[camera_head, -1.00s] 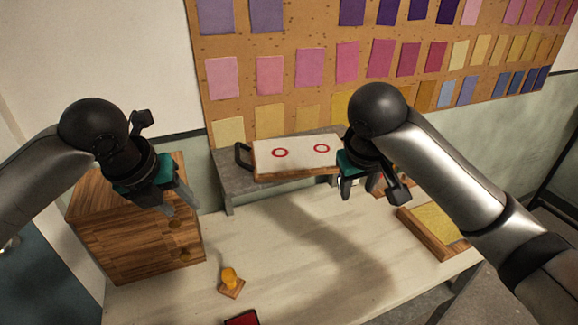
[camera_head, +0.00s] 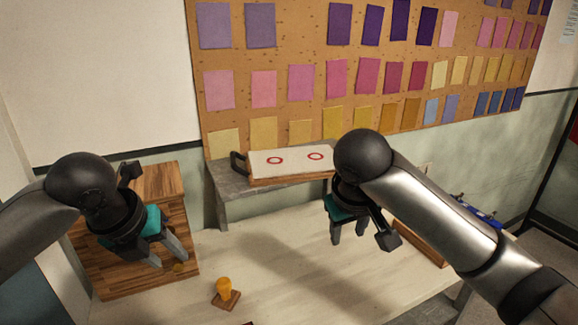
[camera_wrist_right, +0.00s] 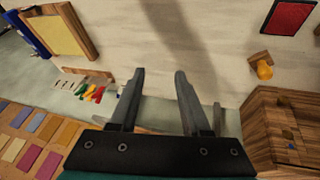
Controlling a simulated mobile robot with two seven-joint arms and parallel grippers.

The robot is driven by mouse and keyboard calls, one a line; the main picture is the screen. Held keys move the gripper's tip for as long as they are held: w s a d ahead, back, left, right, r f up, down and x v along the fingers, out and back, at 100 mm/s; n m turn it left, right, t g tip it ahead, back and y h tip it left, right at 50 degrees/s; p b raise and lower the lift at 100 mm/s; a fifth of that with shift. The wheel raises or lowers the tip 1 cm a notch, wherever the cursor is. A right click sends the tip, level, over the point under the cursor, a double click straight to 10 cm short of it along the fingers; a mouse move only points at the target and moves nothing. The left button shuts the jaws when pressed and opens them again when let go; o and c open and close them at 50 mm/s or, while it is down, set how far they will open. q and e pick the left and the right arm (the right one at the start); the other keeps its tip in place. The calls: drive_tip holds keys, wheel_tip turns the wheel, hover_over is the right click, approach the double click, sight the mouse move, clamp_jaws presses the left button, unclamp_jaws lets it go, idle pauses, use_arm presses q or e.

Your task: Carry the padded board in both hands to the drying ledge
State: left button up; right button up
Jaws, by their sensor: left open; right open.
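The padded board (camera_head: 290,163) has a pale top with two red rings and a wooden edge. In the head view it lies on the grey drying ledge (camera_head: 232,186) at the back wall, its dark handle at the left end; its right end is hidden behind my right arm. My left gripper (camera_head: 170,258) is open and empty by the wooden drawer box, well left of the board. My right gripper (camera_head: 348,238) is open and empty above the table, in front of and right of the board. The right wrist view shows its two fingers apart with nothing between (camera_wrist_right: 160,88).
The wooden drawer box (camera_head: 158,188) stands at the left of the table. A yellow-knobbed stamp (camera_head: 225,292) stands near the front. A framed yellow panel (camera_wrist_right: 58,34) and a red pad (camera_wrist_right: 289,16) show in the right wrist view. The middle of the table (camera_head: 285,260) is clear.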

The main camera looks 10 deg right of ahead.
drive_tip(key=v, duration=1.2)
drive_tip(key=shift+d, duration=0.1)
